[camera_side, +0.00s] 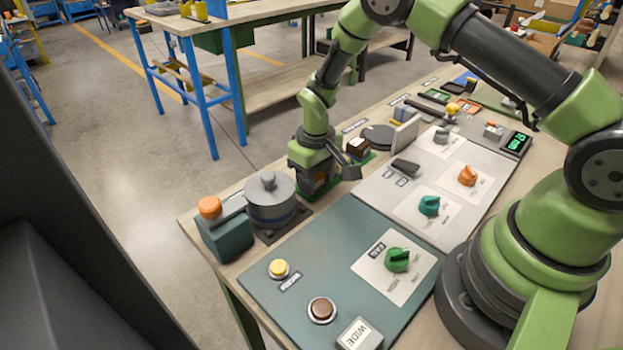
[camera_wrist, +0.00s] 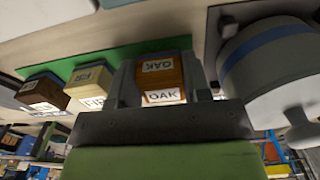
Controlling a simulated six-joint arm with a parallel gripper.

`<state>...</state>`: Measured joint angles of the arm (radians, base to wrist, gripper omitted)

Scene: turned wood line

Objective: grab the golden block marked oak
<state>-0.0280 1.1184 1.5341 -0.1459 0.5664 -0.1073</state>
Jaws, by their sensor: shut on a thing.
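In the side view my gripper (camera_side: 322,174) points down beside the grey lidded pot, and hides most of the block. The block is over the green strip (camera_wrist: 122,54); I cannot tell whether it still touches it. A cream block marked FIR (camera_wrist: 91,86) and a dark brown block (camera_wrist: 42,93) stand to its left in the wrist view.
A grey lidded pot (camera_side: 270,200) stands close on the left of my gripper, near a teal box with an orange button (camera_side: 209,208). Control panels with knobs (camera_side: 397,260) lie in front and to the right. A dark disc (camera_side: 378,136) lies behind.

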